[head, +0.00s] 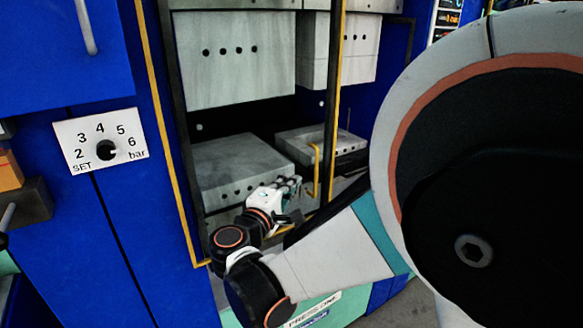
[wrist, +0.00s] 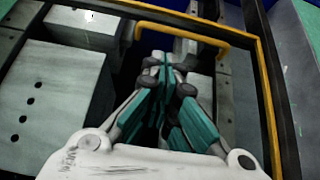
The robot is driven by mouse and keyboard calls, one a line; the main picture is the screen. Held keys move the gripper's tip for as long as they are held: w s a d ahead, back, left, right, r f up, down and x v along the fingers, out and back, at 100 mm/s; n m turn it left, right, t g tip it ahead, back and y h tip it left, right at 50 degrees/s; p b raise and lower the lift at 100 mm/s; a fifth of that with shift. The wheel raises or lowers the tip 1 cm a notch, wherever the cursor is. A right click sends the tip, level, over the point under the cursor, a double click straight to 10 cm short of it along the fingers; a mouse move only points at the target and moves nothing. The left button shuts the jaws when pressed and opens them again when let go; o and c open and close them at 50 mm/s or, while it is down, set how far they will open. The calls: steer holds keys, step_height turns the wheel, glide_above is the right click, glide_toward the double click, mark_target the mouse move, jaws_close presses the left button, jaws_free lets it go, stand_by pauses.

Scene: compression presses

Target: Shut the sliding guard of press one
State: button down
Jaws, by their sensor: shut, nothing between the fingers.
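Press one, with a plate lettered "PRESS ONE" (head: 314,309) low on its front, has a tall opening with grey blocks inside. The sliding guard's yellow-edged dark frame (head: 337,80) stands at the opening; its edge also shows in the wrist view (wrist: 266,85). A yellow bar handle (head: 316,172) is on the guard's right side. In the wrist view the handle (wrist: 182,33) crosses just beyond my fingertips. My gripper (head: 292,184) is shut and empty, just left of the handle in the head view. Its closed fingers (wrist: 160,60) point towards the handle; contact cannot be told.
A pressure dial (head: 107,150) is on the blue panel at left. A lower grey block (head: 238,165) and an upper one (head: 232,60) fill the opening. A second grey block (head: 322,142) stands behind the handle. My arm covers the right side.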

glide_toward(303, 167)
steer(key=w+d+r, duration=0.1)
steer(key=w+d, duration=0.1)
steer(key=w, duration=0.1)
steer(key=w+d+r, duration=0.1)
steer(key=shift+w+d+r, duration=0.35)
steer(key=shift+d, duration=0.05)
steer(key=w+d+b, duration=0.1)
steer(key=w+d, duration=0.6)
steer(key=d, duration=0.5)
steer(key=w+d+b, duration=0.1)
steer(key=w+d, duration=0.7)
steer(key=d, duration=0.5)
steer(key=w+d+b, duration=0.1)
steer(key=w+d, duration=0.7)
steer(key=d, duration=0.5)
steer(key=shift+w, duration=0.2)
steer(key=shift+d, duration=0.1)
